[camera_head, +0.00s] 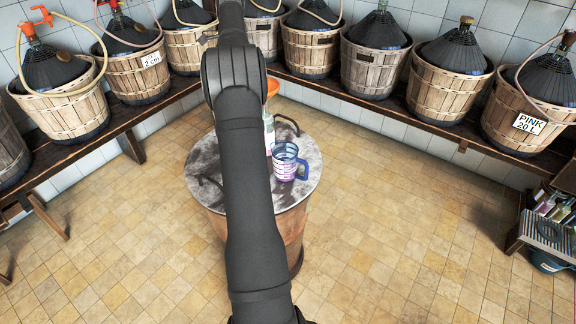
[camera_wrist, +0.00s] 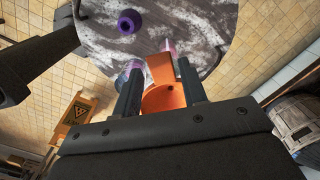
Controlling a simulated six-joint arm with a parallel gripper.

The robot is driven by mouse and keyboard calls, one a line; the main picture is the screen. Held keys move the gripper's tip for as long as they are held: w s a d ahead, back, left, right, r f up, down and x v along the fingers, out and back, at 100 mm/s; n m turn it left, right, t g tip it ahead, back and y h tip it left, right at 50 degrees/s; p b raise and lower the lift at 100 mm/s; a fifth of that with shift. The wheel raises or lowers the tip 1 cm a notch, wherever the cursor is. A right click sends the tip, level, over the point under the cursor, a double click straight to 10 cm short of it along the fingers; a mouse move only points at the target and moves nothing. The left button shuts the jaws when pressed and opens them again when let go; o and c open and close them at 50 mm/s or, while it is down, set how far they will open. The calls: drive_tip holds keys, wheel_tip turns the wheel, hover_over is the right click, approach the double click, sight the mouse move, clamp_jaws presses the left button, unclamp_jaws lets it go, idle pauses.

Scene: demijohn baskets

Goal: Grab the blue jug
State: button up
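The blue jug (camera_head: 284,163) is a clear measuring jug with purplish markings and a blue handle on its right. It stands upright on the round barrel top (camera_head: 205,183), just right of my arm in the head view. My gripper (camera_wrist: 160,68) is hidden behind my arm in the head view. In the wrist view its two fingers are apart. An orange funnel (camera_wrist: 160,97) shows between them; I cannot tell if they touch it. A clear, purplish piece beside the left finger may be the jug (camera_wrist: 131,67), mostly covered by that finger.
The orange funnel's top (camera_head: 273,87) and a pale bottle (camera_head: 268,128) rise beside the jug. A dark curved hose or handle (camera_head: 288,122) is behind it. A purple object (camera_wrist: 130,21) is on the barrel top.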

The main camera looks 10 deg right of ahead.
drive_tip(key=n, duration=0.1)
drive_tip(key=r+n+t, duration=0.1)
drive_tip(key=shift+w+a+n+t, duration=0.1)
drive_tip(key=shift+a+n+t, duration=0.05)
drive_tip(key=shift+n+t, duration=0.2)
drive_tip(key=n+t, duration=0.1)
drive_tip(key=n, duration=0.1)
drive_tip(key=r+n+t, duration=0.1)
drive_tip(key=shift+a+n+h, duration=0.15)
drive_tip(key=shift+n+h, duration=0.15)
drive_tip(key=shift+n, duration=0.05)
drive_tip(key=a+n+t, duration=0.1)
drive_tip(key=t, duration=0.1)
drive_tip(key=n+t+h, duration=0.4)
drive_tip(key=t+h, duration=0.2)
drive_tip(key=h, duration=0.1)
approach(306, 170)
drive_tip(key=shift+g, duration=0.25)
drive_tip(key=x, duration=0.7)
drive_tip(key=shift+d+f, duration=0.15)
drive_tip(key=shift+d, duration=0.15)
drive_tip(key=shift+w+a+x, duration=0.1)
drive_tip(key=shift+x, duration=1.25)
drive_tip(key=shift+w+a+x, duration=0.1)
drive_tip(key=shift+x, duration=1.25)
drive_tip(key=shift+r+h, duration=0.2)
drive_tip(key=shift+h, duration=0.1)
clamp_jaws()
